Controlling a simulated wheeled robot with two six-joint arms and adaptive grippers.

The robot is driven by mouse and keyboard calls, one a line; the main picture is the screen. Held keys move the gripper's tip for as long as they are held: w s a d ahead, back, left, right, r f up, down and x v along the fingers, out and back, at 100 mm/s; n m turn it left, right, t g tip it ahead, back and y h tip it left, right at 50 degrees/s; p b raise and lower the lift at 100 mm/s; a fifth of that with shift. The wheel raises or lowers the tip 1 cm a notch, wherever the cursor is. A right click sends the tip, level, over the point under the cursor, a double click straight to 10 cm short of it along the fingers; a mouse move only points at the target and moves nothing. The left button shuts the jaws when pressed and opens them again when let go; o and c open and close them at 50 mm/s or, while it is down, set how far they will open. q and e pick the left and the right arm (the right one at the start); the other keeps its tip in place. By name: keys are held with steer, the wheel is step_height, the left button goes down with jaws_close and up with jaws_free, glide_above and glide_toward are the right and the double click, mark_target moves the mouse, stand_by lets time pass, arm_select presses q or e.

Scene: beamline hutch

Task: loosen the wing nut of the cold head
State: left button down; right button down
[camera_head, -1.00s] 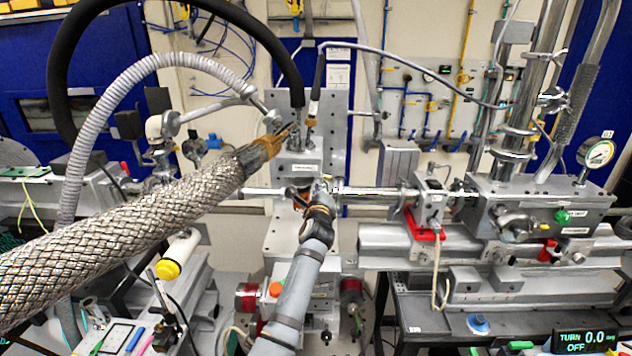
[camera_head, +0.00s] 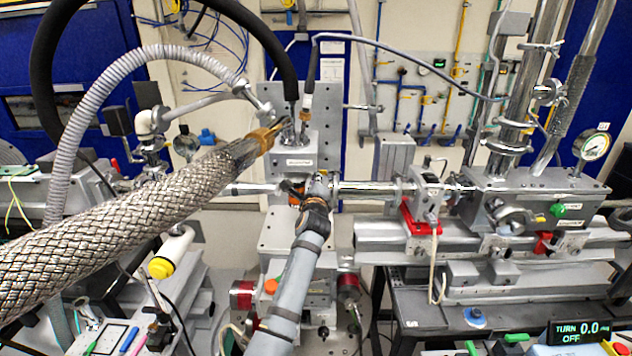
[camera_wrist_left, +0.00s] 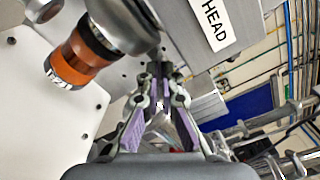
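The cold head (camera_head: 292,160) is a grey block on an upright plate in the middle of the head view, with hoses joined at its top. Its label, reading "HEAD" (camera_wrist_left: 216,22), shows close up in the left wrist view. My left gripper (camera_head: 318,182) is just below the block's lower right side. In the left wrist view, the purple-padded fingers of my left gripper (camera_wrist_left: 161,70) converge towards dark tips. A narrow gap shows between the pads. I cannot make out the wing nut at the tips or whether they grip anything. My right gripper is out of view.
A thick braided hose (camera_head: 120,225) crosses the left side. A beam pipe (camera_head: 370,189) runs right to a grey chamber (camera_head: 530,205). A display (camera_head: 583,333) reads "TURN 0.0" and "OFF".

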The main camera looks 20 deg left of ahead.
arm_select(q)
steer(key=shift+s+a+r+n+b, duration=0.1)
steer(key=shift+r+n+b, duration=0.1)
steer(key=shift+n+b, duration=2.65)
steer(key=shift+w+d+r+n+b, duration=0.15)
steer(key=shift+n+b, duration=0.95)
steer(key=shift+n, duration=3.5)
steer(key=shift+s+a+r+n+b, duration=0.2)
steer(key=shift+n+b, duration=1.75)
steer(key=shift+n, duration=1.8)
steer(key=shift+r, duration=0.1)
